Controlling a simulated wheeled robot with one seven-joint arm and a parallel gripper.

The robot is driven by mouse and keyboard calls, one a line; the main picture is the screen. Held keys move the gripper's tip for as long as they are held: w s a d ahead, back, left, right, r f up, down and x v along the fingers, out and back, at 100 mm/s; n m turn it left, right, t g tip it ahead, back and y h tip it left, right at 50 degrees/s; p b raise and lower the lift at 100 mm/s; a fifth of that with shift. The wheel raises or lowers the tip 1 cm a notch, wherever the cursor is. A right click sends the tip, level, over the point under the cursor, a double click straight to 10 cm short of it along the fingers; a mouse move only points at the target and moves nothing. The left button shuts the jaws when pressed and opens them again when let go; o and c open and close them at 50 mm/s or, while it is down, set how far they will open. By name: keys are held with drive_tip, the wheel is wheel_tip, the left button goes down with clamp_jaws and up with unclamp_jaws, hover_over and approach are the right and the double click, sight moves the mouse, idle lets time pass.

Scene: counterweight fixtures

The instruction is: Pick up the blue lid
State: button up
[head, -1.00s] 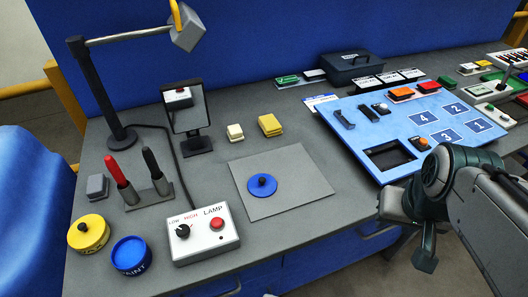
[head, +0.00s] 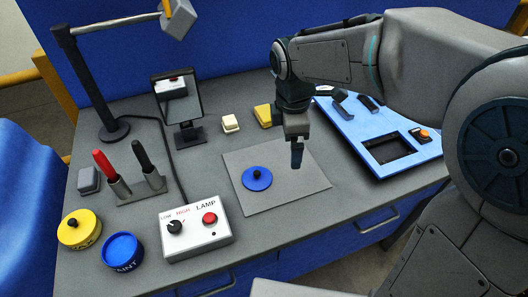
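The blue lid (head: 257,179) is a flat round disc with a dark knob in its middle. It lies on the grey square mat (head: 290,195) on the workbench. My gripper (head: 297,160) points down above the right part of the mat, to the right of the lid and apart from it. One finger shows side-on, so I cannot tell whether the gripper is open or shut. Nothing shows held in it. An open blue paint tin (head: 122,251) stands at the front left, beside a yellow tin with its lid on (head: 79,229).
The lamp control box (head: 196,231) stands left of the mat at the front. A mirror (head: 178,105), a cream block (head: 230,123) and a yellow block (head: 263,115) stand behind. A pen holder (head: 141,189) is at left. A blue panel (head: 385,135) lies at right.

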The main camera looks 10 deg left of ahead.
drive_tip(key=w+a+f+n+g, duration=0.1)
drive_tip(key=w+a+f+n, duration=0.1)
drive_tip(key=a+n, duration=0.6)
hover_over(257, 172)
drive_tip(key=f, duration=0.8)
drive_tip(key=shift+w+a+f, duration=0.15)
drive_tip(key=shift+w+f, duration=0.1)
drive_tip(key=shift+f, duration=0.15)
drive_tip(key=shift+s+f+p, duration=0.15)
drive_tip(key=shift+f+p, duration=0.1)
drive_tip(key=shift+f, duration=1.1)
drive_tip(key=shift+s+f+p, duration=0.1)
drive_tip(key=shift+f+p, duration=0.1)
drive_tip(key=shift+f, duration=1.15)
drive_tip(key=c, duration=1)
